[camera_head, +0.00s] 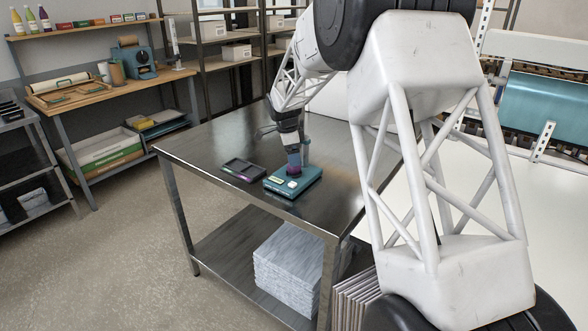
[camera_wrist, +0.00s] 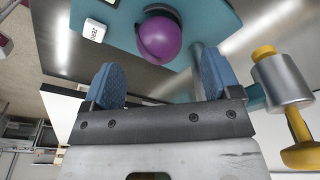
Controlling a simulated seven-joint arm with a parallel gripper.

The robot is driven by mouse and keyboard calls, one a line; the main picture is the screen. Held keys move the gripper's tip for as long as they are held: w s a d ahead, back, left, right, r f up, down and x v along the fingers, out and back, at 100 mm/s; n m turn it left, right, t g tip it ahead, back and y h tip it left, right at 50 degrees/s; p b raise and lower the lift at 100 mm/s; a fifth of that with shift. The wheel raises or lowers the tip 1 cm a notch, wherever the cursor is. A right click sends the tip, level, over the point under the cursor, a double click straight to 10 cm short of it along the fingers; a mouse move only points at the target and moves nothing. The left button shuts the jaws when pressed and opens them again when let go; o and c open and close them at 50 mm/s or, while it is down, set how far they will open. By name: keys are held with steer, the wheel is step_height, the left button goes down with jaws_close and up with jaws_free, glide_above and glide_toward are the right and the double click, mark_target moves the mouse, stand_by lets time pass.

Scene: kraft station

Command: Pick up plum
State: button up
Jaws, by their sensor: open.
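The plum (camera_wrist: 160,38) is a round purple fruit resting on a teal scale (camera_wrist: 215,15) in the wrist view, in a dark cup-like rest. The scale also shows in the head view (camera_head: 308,178) on the steel table. My gripper (camera_wrist: 160,73) is open, its two blue fingers spread with an empty gap. The plum lies just beyond the fingertips, between them sideways in the picture. In the head view my gripper (camera_head: 292,157) is low over the scale and largely hides the plum.
A white ZERO button (camera_wrist: 94,30) is on the scale. A metal cylinder with yellow ends (camera_wrist: 283,80) is at the right of the wrist view. A dark tray (camera_head: 242,170) lies left of the scale on the steel table (camera_head: 205,150), whose left part is clear.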

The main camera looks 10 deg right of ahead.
steer(key=shift+d+f, duration=0.2)
steer(key=shift+f, duration=1.95)
steer(key=c, duration=1)
steer(key=shift+c, duration=0.2)
steer(key=shift+r, duration=0.75)
steer(key=shift+s+r, duration=0.2)
steer(key=shift+r, duration=0.35)
steer(key=shift+s+r, duration=0.2)
steer(key=shift+r, duration=0.35)
steer(key=s+r, duration=0.1)
steer(key=s, duration=1.4)
steer(key=shift+d+r, duration=0.2)
steer(key=shift+d, duration=0.1)
steer(key=shift+s, duration=0.15)
